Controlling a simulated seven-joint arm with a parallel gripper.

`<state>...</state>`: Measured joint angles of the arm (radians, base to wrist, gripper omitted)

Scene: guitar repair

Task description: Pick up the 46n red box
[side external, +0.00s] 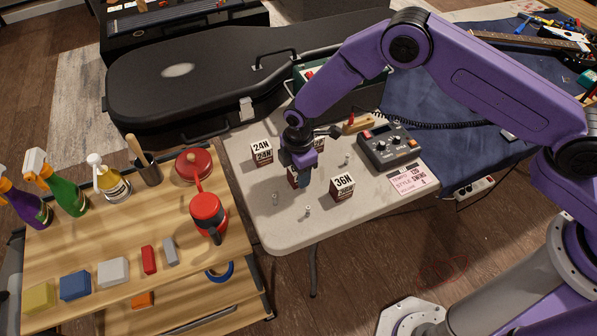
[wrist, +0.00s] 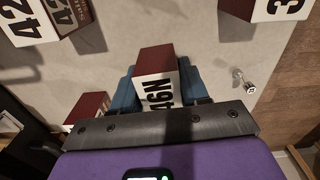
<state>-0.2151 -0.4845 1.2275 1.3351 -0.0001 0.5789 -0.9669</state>
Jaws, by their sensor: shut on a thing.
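The 46N box (wrist: 156,62), dark red with a white label printed in black, sits between the blue finger pads of my gripper (wrist: 160,92) in the wrist view. My gripper is shut on it. In the side view my gripper (side external: 301,180) points down at the white table and hides most of this box. I cannot tell whether the box touches the table or is slightly raised.
A 24N box (side external: 262,153) and a 36N box (side external: 343,187) stand nearby on the white table (side external: 245,185). Another box (side external: 319,143) is partly hidden behind my gripper. Small metal pegs (side external: 275,198), a grey device (side external: 388,147) and a black guitar case (side external: 190,85) are around.

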